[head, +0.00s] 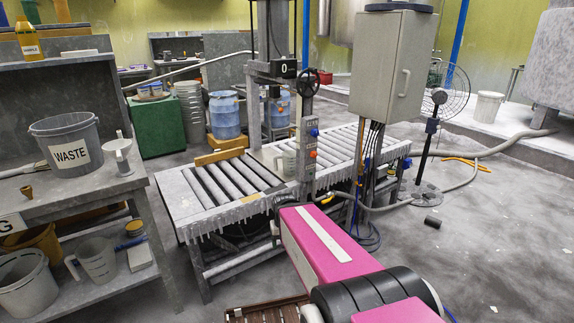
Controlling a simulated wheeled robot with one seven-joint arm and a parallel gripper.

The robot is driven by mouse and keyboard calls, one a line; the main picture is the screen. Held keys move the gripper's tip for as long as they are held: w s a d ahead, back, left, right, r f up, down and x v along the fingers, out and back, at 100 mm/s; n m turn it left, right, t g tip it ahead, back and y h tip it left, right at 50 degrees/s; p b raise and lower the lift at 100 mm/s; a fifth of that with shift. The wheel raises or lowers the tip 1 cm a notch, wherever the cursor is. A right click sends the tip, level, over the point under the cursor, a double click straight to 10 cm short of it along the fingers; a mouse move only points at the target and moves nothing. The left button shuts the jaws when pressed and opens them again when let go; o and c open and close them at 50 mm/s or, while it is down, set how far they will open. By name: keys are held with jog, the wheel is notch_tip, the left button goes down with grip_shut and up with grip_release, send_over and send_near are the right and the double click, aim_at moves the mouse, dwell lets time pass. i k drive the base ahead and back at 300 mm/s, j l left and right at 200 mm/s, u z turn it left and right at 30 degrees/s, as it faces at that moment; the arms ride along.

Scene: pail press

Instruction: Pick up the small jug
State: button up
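A larger, translucent jug (98,262) stands on the lower shelf of that bench. My pink arm reaches in from the lower right toward the conveyor. My gripper does not show.
The roller conveyor (222,184) runs across the middle, with a grey control cabinet (389,65) on its right. A wooden pallet (268,312) lies at the bottom edge. A fan (439,98) and hoses stand farther right. The floor between bench and conveyor is a narrow gap; the right floor is mostly clear.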

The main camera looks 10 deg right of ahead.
aim_at(288, 157)
jog(key=u, duration=1.45)
jog(key=z, duration=1.7)
jog(key=l+u, duration=0.45)
jog(key=l, duration=0.45)
jog(key=l+u, duration=0.45)
jog(key=l, duration=0.5)
jog(key=i+l, duration=0.3)
jog(key=i, duration=0.15)
